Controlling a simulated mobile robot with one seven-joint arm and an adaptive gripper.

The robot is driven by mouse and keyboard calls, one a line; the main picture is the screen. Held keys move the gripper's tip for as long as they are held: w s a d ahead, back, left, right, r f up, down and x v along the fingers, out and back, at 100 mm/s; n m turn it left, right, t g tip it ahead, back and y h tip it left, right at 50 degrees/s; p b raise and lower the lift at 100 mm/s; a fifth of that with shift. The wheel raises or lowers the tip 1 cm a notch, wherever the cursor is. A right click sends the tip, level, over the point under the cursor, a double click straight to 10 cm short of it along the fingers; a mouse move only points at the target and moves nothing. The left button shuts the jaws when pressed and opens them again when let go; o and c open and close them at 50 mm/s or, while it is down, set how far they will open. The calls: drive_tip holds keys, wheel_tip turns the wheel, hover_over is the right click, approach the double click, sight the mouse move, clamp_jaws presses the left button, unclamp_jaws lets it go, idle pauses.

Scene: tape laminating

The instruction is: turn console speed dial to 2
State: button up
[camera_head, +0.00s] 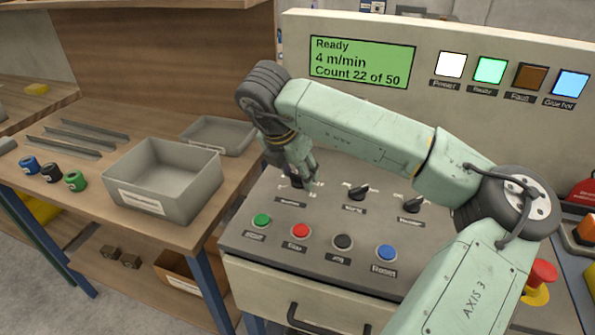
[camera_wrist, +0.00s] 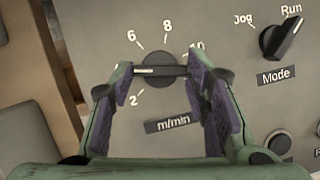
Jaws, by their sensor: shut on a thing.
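The speed dial (camera_wrist: 158,70) is a black knob with a white pointer line, marked m/min. In the wrist view its pointer aims left, between the 2 and the 6. My gripper (camera_wrist: 163,84) is shut on it, with one finger at each end of the knob's bar. In the head view my gripper (camera_head: 308,184) is down at the leftmost knob of the console and partly hides it. The green display (camera_head: 359,62) reads Ready, 4 m/min, Count 22 of 50.
The Mode knob (camera_wrist: 284,40) is to the right, pointing at Run. Green (camera_head: 262,220), red (camera_head: 300,230), black (camera_head: 343,241) and blue (camera_head: 386,252) buttons line the console front. A grey bin (camera_head: 163,180) stands on the bench at left. A red mushroom button (camera_head: 542,272) is at right.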

drive_tip(key=c, duration=0.4)
drive_tip(key=shift+f+b, duration=0.15)
drive_tip(key=shift+b, duration=0.3)
drive_tip(key=n+b, duration=0.1)
drive_tip(key=b, duration=0.2)
drive_tip(key=shift+d+f+n+t+y, duration=0.1)
drive_tip(key=shift+f+n+t+y, duration=0.1)
drive_tip(key=shift+n+t+y, duration=0.15)
drive_tip(key=n+b, duration=0.1)
drive_tip(key=b, duration=0.1)
drive_tip(key=shift+n+y+b, duration=0.25)
drive_tip(key=shift+b, duration=0.05)
drive_tip(key=n+b, duration=0.1)
drive_tip(key=n+y+b, duration=0.1)
drive_tip(key=n+b, duration=0.1)
drive_tip(key=shift+s+d+r+n, duration=0.1)
drive_tip(key=shift+d+r+n, duration=0.1)
drive_tip(key=shift+n, duration=0.1)
drive_tip(key=shift+d+r+n+y+b, duration=0.15)
drive_tip(key=shift+n+y+b, duration=0.6)
drive_tip(key=shift+n, duration=0.75)
